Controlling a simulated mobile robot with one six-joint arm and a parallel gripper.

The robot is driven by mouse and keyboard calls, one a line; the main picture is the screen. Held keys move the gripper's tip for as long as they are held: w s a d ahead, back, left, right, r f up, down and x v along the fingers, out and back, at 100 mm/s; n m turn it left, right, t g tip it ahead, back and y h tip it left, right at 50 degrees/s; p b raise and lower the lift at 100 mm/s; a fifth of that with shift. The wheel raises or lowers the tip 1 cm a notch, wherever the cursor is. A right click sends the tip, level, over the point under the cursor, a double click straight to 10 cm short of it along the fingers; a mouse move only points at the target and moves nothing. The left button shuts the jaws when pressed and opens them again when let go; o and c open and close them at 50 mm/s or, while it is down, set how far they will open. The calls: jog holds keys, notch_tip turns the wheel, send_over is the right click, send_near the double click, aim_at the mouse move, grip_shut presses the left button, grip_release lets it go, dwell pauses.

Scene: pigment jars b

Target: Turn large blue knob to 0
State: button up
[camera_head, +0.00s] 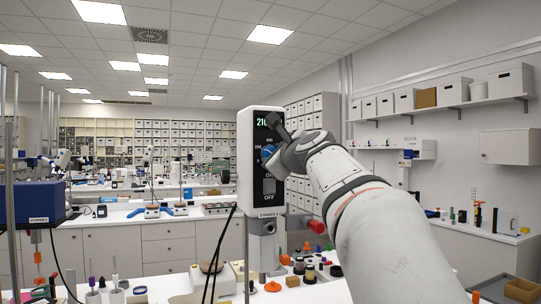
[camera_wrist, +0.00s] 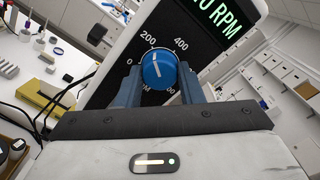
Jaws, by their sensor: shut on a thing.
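The large blue knob (camera_wrist: 158,70) is on the black front panel of a white stirrer unit (camera_head: 246,165). Its white pointer line points up, between the printed 200 and 400 and nearer 200; 0 is at lower left. My gripper (camera_wrist: 160,84) is shut on the knob, one finger on each side. In the head view the knob (camera_head: 267,152) is partly hidden by my gripper (camera_head: 277,152). The green display (camera_wrist: 221,18) ends in "0 RPM" in the wrist view; in the head view it starts with "21".
Below the knob is a switch marked OFF (camera_head: 268,197). Several small jars (camera_head: 309,272) stand on the bench under the unit. A black cable (camera_head: 217,255) hangs left of its post. A blue device (camera_head: 35,202) is at far left.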

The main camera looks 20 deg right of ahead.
jog(key=c, duration=0.3)
jog(key=shift+a, duration=0.4)
jog(key=shift+c, duration=0.3)
jog(key=shift+d+f, duration=0.1)
jog(key=shift+d, duration=0.15)
jog(key=n+b, duration=0.2)
jog(key=n, duration=0.1)
jog(key=n+b, duration=0.1)
jog(key=n, duration=0.1)
jog(key=shift+w+d+f, duration=0.1)
jog(key=shift+f, duration=0.15)
jog(key=shift+r+n+b, duration=0.15)
jog(key=shift+n+b, duration=1.8)
jog(key=shift+n, duration=1.85)
